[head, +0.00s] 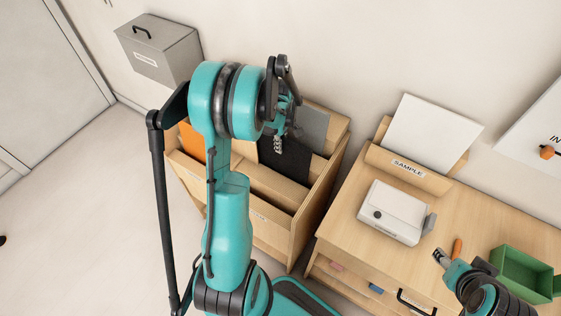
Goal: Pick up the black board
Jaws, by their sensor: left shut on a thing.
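The black board (288,160) stands upright in the wooden rack (318,195), leaning beside a grey board (313,128). Its lower part is hidden in the rack's slot. My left gripper (279,143) is at the board's upper left edge and is shut on it. My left arm hides part of the rack and the boards' left side. My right gripper (441,257) is over the desk at the lower right, apart from the rack. Its fingers are too small to tell open from shut.
An orange board (190,140) stands at the rack's left. A grey bin (160,48) is behind. The desk (345,215) on the right bears a white device (392,212), a white panel in a SAMPLE holder (408,170) and a green box (522,275). The floor at left is clear.

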